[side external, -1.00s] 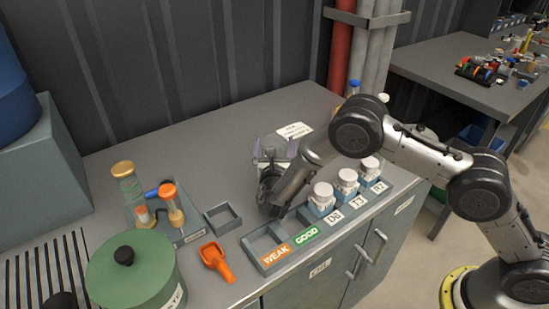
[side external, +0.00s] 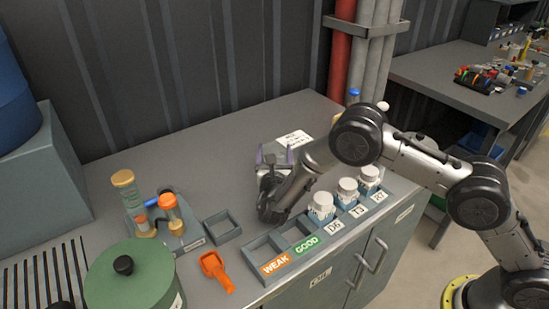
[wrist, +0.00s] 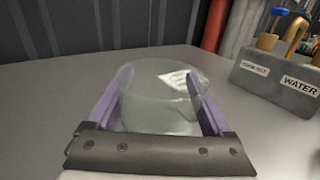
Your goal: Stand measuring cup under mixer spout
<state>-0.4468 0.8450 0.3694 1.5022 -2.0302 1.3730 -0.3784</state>
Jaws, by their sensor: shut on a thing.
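A clear measuring cup (wrist: 160,105) stands between my gripper's purple fingers in the wrist view. My gripper (side external: 273,153) is shut on it, over the back middle of the bench; whether the cup touches the bench is unclear. At right in the wrist view is a grey block (wrist: 272,76) with a "WATER" label and a second, blurred label. A curved orange-yellow pipe (wrist: 296,30) and a blue knob (wrist: 280,11) rise from it; this looks like the mixer. In the side view my arm hides most of it, leaving a blue top (side external: 353,93) visible. The cup is apart from it.
Several white-capped jars (side external: 347,188) stand in labelled slots along the front edge, beside WEAK and GOOD trays (side external: 265,250). An orange scoop (side external: 216,270), green pot (side external: 133,275) and gold-capped stand (side external: 125,190) are at left. A white card (side external: 294,138) lies behind my gripper.

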